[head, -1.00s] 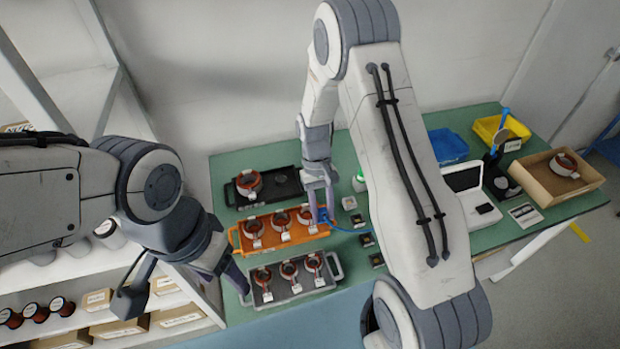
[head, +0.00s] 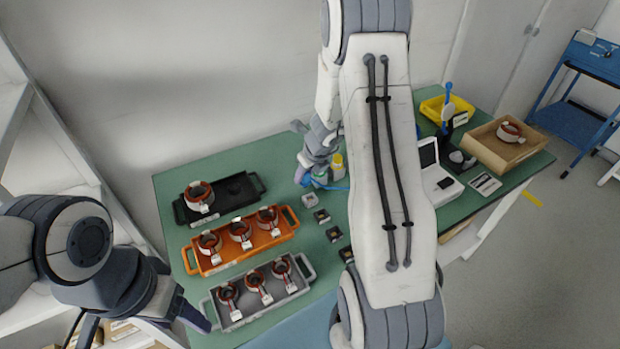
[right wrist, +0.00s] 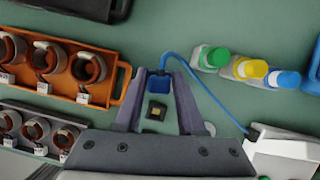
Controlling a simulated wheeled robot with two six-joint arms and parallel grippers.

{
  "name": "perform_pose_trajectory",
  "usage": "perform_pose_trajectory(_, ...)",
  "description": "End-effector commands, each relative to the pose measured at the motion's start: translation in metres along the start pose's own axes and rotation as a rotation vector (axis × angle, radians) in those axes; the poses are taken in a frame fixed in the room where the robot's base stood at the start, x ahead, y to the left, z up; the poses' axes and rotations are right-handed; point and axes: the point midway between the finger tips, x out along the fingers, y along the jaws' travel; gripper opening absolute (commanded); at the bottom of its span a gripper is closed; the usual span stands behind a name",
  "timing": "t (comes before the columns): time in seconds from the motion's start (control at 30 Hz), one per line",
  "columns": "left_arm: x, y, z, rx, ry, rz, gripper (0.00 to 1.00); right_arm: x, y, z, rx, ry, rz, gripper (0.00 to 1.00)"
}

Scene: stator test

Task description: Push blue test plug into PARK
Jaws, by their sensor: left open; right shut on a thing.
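The blue test plug (right wrist: 158,84) is held between the fingertips of my right gripper (right wrist: 157,90) in the right wrist view. A blue cable runs from it to the white instrument (right wrist: 283,152). A small dark socket block (right wrist: 155,112) with a yellowish centre shows between the fingers; I cannot read whether it is PARK. In the head view my right gripper (head: 318,178) is behind the row of small blocks (head: 321,215), and the plug is hard to make out. My left gripper (head: 140,325) is open and empty at the lower left, left of the grey tray (head: 236,322).
The orange tray (head: 194,272) and black tray (head: 244,187) hold copper-wound stators. Green (right wrist: 214,57), yellow (right wrist: 252,69) and blue (right wrist: 284,80) capped containers stand to the right of the plug.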

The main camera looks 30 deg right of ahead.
Motion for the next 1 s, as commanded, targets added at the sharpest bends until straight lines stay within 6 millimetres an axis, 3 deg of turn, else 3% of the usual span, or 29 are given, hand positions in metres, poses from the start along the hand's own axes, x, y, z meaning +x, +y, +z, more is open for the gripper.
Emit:
perform_pose_trajectory(0.2, 0.006, -0.001, 0.000, 0.000, 0.000, 0.000, 0.65, 0.001, -0.015, -0.006, 0.157, -0.001, -0.064, 0.00)
perform_pose_trajectory(0.8, 0.050, -0.004, 0.003, 0.000, 0.000, 0.000, 0.65, 0.042, -0.015, -0.022, 0.152, -0.001, -0.062, 0.00)
perform_pose_trajectory(1.0, 0.052, -0.004, 0.003, 0.000, 0.000, 0.000, 0.65, 0.044, -0.015, -0.024, 0.152, -0.001, -0.061, 0.00)
